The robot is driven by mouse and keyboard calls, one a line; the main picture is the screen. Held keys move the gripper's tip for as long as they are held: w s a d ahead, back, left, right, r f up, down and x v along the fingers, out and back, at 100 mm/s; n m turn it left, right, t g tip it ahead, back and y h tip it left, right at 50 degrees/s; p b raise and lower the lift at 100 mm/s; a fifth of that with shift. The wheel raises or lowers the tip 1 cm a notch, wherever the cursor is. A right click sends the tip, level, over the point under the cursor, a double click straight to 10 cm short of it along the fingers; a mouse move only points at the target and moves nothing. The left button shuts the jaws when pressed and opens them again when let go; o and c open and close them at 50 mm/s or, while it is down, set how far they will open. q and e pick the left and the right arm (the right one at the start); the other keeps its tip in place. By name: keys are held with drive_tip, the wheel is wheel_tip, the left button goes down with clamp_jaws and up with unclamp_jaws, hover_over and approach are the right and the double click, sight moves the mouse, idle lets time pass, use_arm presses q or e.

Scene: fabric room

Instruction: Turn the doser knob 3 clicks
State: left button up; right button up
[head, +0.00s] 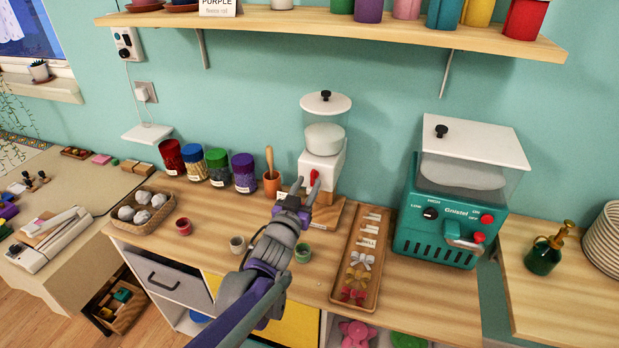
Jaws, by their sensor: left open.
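The doser is a white machine (324,168) with a clear hopper and a round white lid (326,102), standing on a wooden base at the back of the counter. Its red knob (314,177) is on the front face, partly behind my gripper. My left gripper (305,189) is open, with its fingers pointing up towards the doser front. Its fingertips are close to the knob, one to the left of it and one just below it in the picture. Whether they touch the knob I cannot tell. My right gripper is not in view.
A cup with a wooden tool (271,184) and several lidded jars (218,168) stand left. Small cups (303,254) sit near my arm. A shelf (370,29) hangs above.

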sight(312, 177)
use_arm(q)
drive_tip(key=shift+x, duration=1.65)
clamp_jaws()
